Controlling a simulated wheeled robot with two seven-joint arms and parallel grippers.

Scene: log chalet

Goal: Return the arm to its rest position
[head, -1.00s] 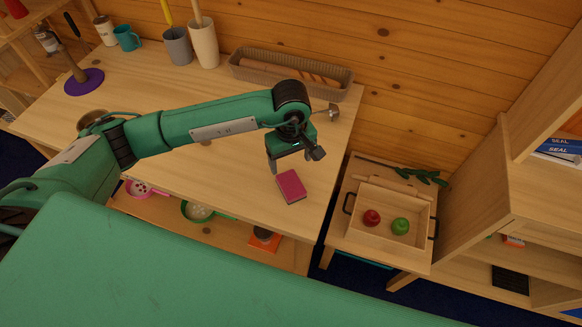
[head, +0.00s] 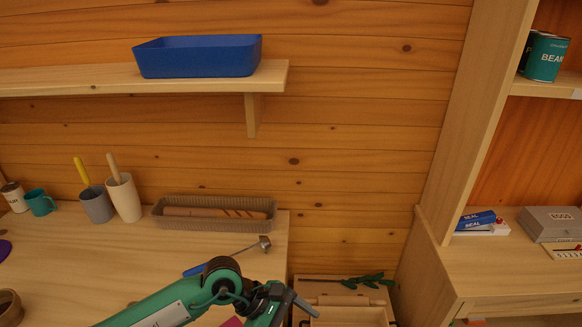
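My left arm comes in from the bottom left in the head view, over the wooden table (head: 110,262). My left gripper (head: 284,313) is at the bottom edge of the picture, near the table's right end. Its dark fingers stand apart and nothing shows between them; their lower parts are cut off by the frame. A sliver of a pink block (head: 231,322) shows beside my forearm, mostly hidden. My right arm and gripper are not in view.
A blue bin (head: 197,57) sits on the wall shelf. A wooden tray (head: 350,314) is right of my gripper.

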